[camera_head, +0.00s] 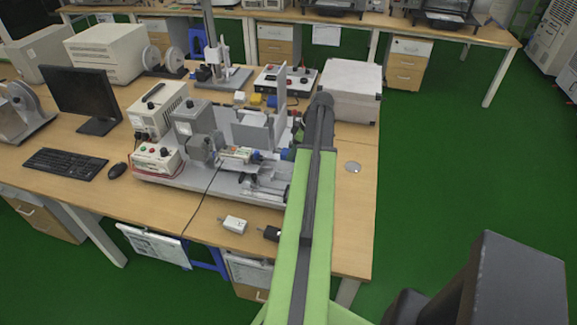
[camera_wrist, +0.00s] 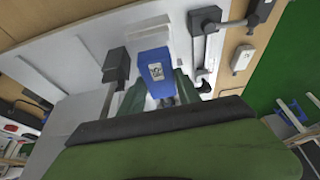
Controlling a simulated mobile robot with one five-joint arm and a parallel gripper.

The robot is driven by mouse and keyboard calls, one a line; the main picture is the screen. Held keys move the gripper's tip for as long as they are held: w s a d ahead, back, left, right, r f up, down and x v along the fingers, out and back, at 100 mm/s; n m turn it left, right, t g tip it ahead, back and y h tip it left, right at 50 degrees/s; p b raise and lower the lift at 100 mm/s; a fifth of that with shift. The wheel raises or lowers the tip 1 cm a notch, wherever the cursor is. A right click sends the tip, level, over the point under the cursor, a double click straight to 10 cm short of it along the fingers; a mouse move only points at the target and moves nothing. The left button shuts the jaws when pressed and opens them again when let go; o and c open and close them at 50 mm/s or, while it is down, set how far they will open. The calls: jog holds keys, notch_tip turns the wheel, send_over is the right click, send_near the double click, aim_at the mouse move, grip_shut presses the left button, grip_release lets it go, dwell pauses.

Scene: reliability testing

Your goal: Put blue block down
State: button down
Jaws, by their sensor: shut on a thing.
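The blue block (camera_wrist: 155,66), with a square printed code on its face, is in the middle of the wrist view. My gripper (camera_wrist: 158,92) is shut on it, with a dark green finger on either side. In the head view a small blue patch of the block (camera_head: 284,154) shows just left of my arm, by the test machine (camera_head: 215,190). My arm hides most of my gripper there. I cannot tell whether the block touches the surface below.
A row of white (camera_head: 240,97), yellow (camera_head: 256,99) and another blue piece (camera_head: 272,101) lies behind the machine. A grey case (camera_head: 351,92) stands at the back right. White (camera_head: 234,224) and black plugs (camera_head: 271,233) lie in front. The table's right strip (camera_head: 352,215) is mostly bare.

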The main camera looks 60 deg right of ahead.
aim_at(289, 166)
jog(key=shift+w+f, duration=0.25)
jog(key=shift+w, duration=0.25)
jog(key=shift+w+f, duration=0.25)
jog(key=shift+w, duration=0.2)
notch_tip(289, 166, down, 4)
jog(key=b, duration=0.4)
jog(key=shift+f+b, duration=0.2)
jog(key=shift+b, duration=0.1)
jog(key=shift+s+r, duration=0.1)
jog(key=shift+r, duration=0.15)
jog(key=c, duration=0.9)
grip_release()
jog(key=shift+o, duration=0.2)
jog(key=shift+p, duration=0.3)
jog(key=p+v, duration=1.1)
jog(key=v, duration=0.1)
jog(key=shift+r, duration=0.15)
